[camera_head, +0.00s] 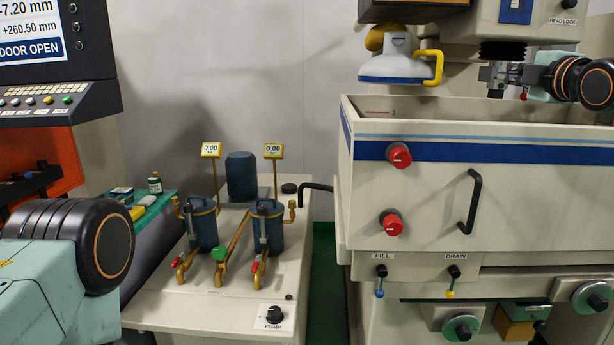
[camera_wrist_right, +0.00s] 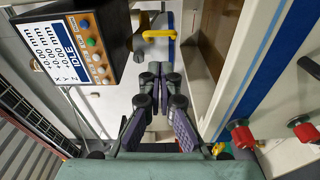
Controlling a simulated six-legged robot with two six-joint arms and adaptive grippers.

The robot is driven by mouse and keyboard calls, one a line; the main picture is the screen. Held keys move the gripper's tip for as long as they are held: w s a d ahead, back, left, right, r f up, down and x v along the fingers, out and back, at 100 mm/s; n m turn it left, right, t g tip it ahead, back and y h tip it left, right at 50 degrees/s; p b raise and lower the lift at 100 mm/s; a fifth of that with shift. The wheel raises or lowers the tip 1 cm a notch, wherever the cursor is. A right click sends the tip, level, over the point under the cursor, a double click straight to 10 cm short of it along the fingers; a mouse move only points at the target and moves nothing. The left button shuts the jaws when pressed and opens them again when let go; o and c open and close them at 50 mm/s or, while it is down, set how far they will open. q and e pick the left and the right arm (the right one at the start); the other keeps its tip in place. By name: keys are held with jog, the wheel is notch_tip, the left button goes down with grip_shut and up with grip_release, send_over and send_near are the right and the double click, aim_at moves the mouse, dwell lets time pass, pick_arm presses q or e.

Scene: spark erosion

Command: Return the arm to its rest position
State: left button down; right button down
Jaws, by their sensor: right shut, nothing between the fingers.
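My right gripper (camera_head: 494,77) is at the upper right in the head view, above the rim of the white tank (camera_head: 430,183). Its arm comes in from the right edge. In the right wrist view its dark fingers (camera_wrist_right: 159,77) are closed together with nothing between them. A lamp with a yellow handle (camera_head: 436,66) hangs left of the gripper and apart from it. Part of my left arm (camera_head: 60,260) shows at the lower left of the head view, but its gripper is out of frame.
The tank front has red knobs (camera_head: 399,155) and a black handle (camera_head: 470,202) sticking out. A pump unit (camera_head: 190,307) with blue filters stands left of it. A control console (camera_head: 60,100) is at the upper left. Machine head parts (camera_head: 500,27) are just above my right gripper.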

jog(key=s+a+f+m+g+b, duration=0.2)
jog(key=s+a+f+m, duration=0.25)
jog(key=f, duration=1.05)
jog(key=s+a+f+m+g+b, duration=0.25)
jog(key=a+f+m, duration=0.3)
jog(key=f, duration=0.95)
jog(key=s+a+f+m+g+b, duration=0.1)
jog(key=s+a+f+m+g, duration=0.4)
jog(key=f, duration=1)
jog(key=s+a+f+m+g+b, duration=0.1)
jog(key=s+f+g+b, duration=0.3)
jog(key=s+f, duration=1.2)
jog(key=s+f+m+g+b, duration=0.2)
jog(key=s+f+g+b, duration=0.2)
jog(key=s+f, duration=1.3)
jog(key=s+b, duration=0.1)
jog(key=s, duration=0.4)
jog(key=shift+s+a+h, duration=0.3)
jog(key=shift+a, duration=0.1)
jog(key=shift+s+g, duration=0.1)
jog(key=shift+g, duration=0.15)
